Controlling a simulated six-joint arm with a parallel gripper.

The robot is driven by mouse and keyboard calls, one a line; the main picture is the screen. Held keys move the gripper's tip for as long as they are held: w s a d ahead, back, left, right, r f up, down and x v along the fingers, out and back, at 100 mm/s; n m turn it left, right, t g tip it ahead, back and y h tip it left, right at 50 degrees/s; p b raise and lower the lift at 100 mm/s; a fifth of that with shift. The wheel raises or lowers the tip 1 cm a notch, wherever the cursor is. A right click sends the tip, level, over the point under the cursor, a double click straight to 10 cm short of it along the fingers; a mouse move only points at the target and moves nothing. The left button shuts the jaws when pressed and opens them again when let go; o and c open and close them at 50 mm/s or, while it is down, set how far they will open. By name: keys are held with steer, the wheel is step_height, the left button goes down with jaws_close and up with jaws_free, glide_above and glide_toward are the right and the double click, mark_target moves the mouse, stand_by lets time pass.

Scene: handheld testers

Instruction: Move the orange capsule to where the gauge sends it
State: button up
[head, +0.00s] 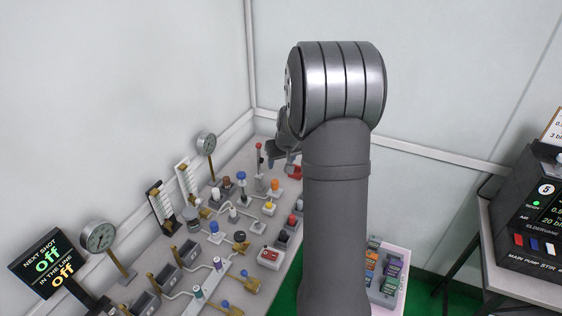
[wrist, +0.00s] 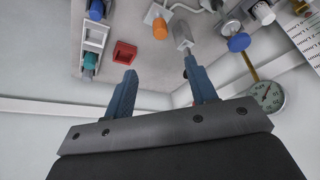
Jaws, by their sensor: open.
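An orange piece (head: 275,184), cylinder-like in the wrist view (wrist: 160,28), stands on a pale base on the bench; I cannot tell if it is the capsule. A round gauge (head: 206,143) on a brass post stands at the bench's back edge, and a gauge also shows in the wrist view (wrist: 268,96); its reading is too small to tell. A second gauge (head: 100,237) stands nearer at the left. My gripper (wrist: 160,68) is open and empty, with its blue fingers apart. In the head view my gripper (head: 280,155) is at the bench's far end, partly hidden by my arm.
A red square piece (wrist: 124,53) lies near the left finger, beside a pale rack (wrist: 95,38) with blue and teal pieces. Many knobs and valves crowd the bench (head: 243,150). A sign (head: 45,262) reads "Off" twice. A pale tray (head: 402,252) holds coloured boxes.

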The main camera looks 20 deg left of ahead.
mark_target(275, 182)
steer(key=x, duration=1.7)
steer(key=shift+a, duration=0.1)
jaws_close()
